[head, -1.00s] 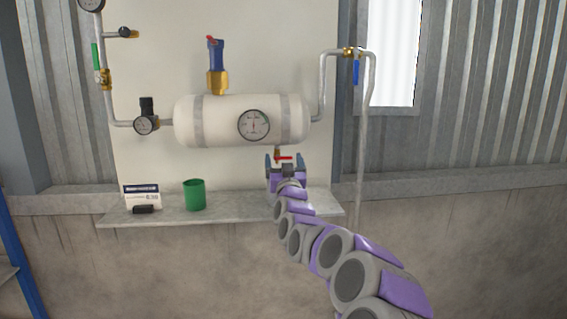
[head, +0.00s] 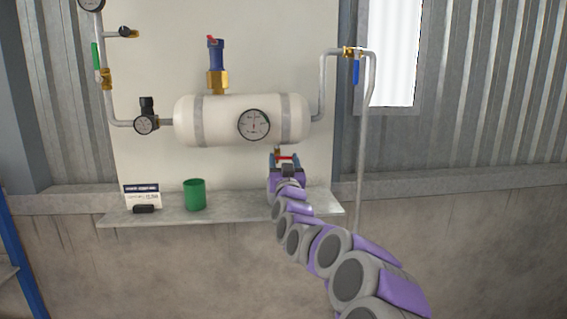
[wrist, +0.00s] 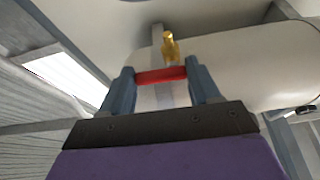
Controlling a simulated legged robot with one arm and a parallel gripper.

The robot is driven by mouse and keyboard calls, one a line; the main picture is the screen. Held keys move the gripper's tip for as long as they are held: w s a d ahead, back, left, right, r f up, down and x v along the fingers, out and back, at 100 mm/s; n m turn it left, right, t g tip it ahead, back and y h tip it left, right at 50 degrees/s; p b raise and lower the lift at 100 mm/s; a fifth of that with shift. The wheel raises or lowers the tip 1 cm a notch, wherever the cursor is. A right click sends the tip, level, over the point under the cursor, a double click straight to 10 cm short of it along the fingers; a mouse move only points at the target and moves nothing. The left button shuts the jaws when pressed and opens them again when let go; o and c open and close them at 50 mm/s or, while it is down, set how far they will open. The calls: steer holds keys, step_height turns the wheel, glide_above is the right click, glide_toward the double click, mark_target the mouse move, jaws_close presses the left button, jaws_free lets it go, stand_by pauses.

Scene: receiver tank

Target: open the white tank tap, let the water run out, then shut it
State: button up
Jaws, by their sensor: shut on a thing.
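The white tank (head: 225,122) is mounted on the pale panel, with a round gauge on its front. Its tap is under the tank: a small brass body (wrist: 170,48) with a red lever handle (wrist: 162,75). My gripper (head: 285,160) is just below the tank at the tap. In the wrist view my gripper (wrist: 163,82) has its two blue-grey fingers at the two ends of the red handle, shut on it. The handle lies crosswise between the fingers. The tap's outlet is hidden, and no water is visible.
A green cup (head: 195,195) and a small white card (head: 142,196) stand on the grey shelf (head: 240,207) below the tank. A pipe with a blue-handled valve (head: 356,71) runs down at the right. A blue and brass fitting (head: 216,68) tops the tank.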

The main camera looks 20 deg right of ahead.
steer(key=shift+w+a+f+m+g+h+p, duration=0.15)
steer(key=shift+m+g+h+p, duration=0.6)
steer(key=shift+m, duration=1.8)
steer(key=shift+a+f+m+g+h+p, duration=0.25)
steer(key=shift+m+g+h+p, duration=0.55)
steer(key=shift+m, duration=1.8)
steer(key=shift+w+a+f+m+g+h+p, duration=0.15)
steer(key=shift+m+g+h+p, duration=0.6)
steer(key=shift+m, duration=1.8)
steer(key=shift+s+f+h, duration=0.1)
steer(key=shift+h, duration=0.2)
steer(key=o, duration=1.1)
steer(key=shift+c, duration=0.2)
steer(key=shift+s, duration=0.1)
steer(key=b+v, duration=0.2)
steer(key=v, duration=1.5)
steer(key=shift+a+r, duration=0.2)
steer(key=shift+a, duration=0.1)
